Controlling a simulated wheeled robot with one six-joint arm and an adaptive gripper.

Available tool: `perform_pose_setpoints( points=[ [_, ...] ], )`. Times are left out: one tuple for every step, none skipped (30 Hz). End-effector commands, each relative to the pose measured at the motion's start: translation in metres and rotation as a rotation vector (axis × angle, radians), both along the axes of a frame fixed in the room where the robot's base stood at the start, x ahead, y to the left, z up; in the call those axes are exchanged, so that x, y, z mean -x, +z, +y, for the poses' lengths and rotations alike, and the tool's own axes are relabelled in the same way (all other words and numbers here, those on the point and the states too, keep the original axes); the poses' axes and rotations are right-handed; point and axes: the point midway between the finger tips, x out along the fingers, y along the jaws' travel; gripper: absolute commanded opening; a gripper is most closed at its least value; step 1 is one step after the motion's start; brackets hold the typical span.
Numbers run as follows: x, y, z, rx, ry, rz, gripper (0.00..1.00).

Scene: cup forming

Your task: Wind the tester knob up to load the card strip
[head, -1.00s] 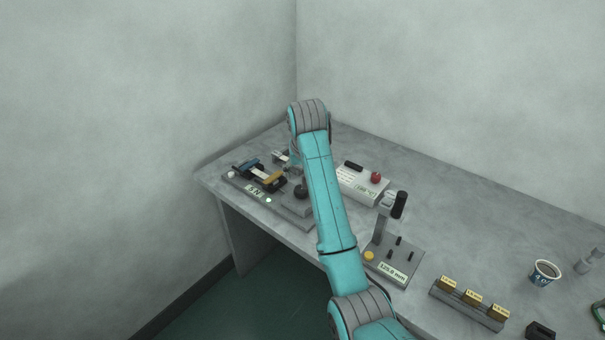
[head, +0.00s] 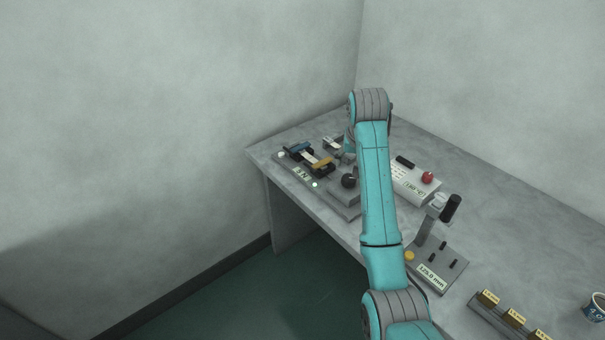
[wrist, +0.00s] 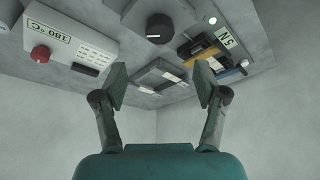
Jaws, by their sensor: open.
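The tester (head: 335,195) is a grey block at the bench's left end, with a black round knob (head: 348,181), a small display and a lit lamp. The knob also shows at the top middle of the wrist view (wrist: 160,28). A pale card strip (head: 308,157) lies between a blue-topped clamp (head: 298,147) and a yellow bar (head: 322,164). In the head view my arm partly hides the gripper.
A white 180 °C box (head: 413,184) with a red knob stands right of the tester.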

Motion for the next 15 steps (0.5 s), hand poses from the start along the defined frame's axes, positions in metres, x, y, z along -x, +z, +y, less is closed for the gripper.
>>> perform_pose_setpoints(
  points=[
    [0.0, 0.0, 0.0, 0.0, 0.0, 0.0, 0.72],
    [0.0, 0.0, 0.0, 0.0, 0.0, 0.0, 0.72],
    [0.0, 0.0, 0.0, 0.0, 0.0, 0.0, 0.72],
    [0.0, 0.0, 0.0, 0.0, 0.0, 0.0, 0.72],
    [0.0, 0.0, 0.0, 0.0, 0.0, 0.0, 0.72],
    [0.0, 0.0, 0.0, 0.0, 0.001, 0.0, 0.72],
    [0.0, 0.0, -0.001, 0.0, 0.006, 0.001, 0.72],
    [0.0, -0.001, -0.002, 0.0, 0.018, 0.002, 0.72],
    [-0.001, -0.002, -0.004, 0.001, 0.045, 0.004, 0.72],
    [-0.001, -0.003, -0.005, 0.0, 0.074, 0.006, 0.72],
    [-0.002, -0.004, -0.007, -0.001, 0.109, 0.008, 0.72],
    [-0.003, -0.006, -0.01, -0.001, 0.161, 0.009, 0.72],
    [-0.003, -0.007, -0.012, 0.0, 0.199, 0.009, 0.72],
    [-0.004, -0.007, -0.013, 0.0, 0.235, 0.009, 0.72],
    [-0.004, -0.009, -0.015, -0.001, 0.282, 0.007, 0.72]
  ],
)
